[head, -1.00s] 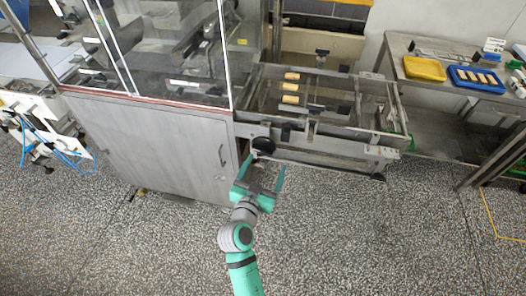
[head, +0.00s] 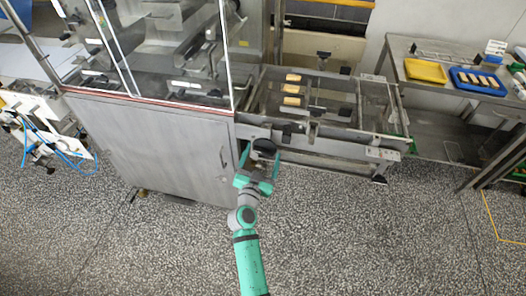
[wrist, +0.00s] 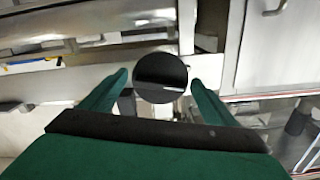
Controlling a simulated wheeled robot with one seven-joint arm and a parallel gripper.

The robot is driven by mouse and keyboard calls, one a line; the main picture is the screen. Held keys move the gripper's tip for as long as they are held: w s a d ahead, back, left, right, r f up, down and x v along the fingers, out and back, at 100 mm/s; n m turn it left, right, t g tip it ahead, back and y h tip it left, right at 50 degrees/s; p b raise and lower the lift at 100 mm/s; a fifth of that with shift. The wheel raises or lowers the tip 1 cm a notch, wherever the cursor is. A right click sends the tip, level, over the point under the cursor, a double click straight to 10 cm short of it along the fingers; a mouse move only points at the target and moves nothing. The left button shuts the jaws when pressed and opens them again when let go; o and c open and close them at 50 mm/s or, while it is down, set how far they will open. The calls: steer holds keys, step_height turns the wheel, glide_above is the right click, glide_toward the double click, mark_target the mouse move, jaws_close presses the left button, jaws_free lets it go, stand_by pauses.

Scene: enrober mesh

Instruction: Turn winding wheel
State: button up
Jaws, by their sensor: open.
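The winding wheel (head: 263,148) is a round black disc on the front of the conveyor frame, right of the steel cabinet. In the wrist view the wheel (wrist: 160,77) faces me, near the middle of the picture. My gripper (head: 261,155) is open, with its two green fingers spread to the left and right of the wheel. In the wrist view my gripper (wrist: 158,88) has its fingertips at either side of the wheel's lower half, with a gap visible on the left. I cannot tell whether the right finger touches it.
The steel cabinet (head: 155,145) with a glass hood stands left of the wheel. The conveyor frame (head: 335,140) carries several bars (head: 292,89). A side table at right holds a yellow tray (head: 425,71) and a blue tray (head: 478,82).

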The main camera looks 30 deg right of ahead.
steer(key=shift+x, duration=1.1)
steer(key=c, duration=0.7)
steer(key=shift+c, duration=0.2)
steer(key=shift+d+n, duration=0.1)
steer(key=shift+n, duration=1.6)
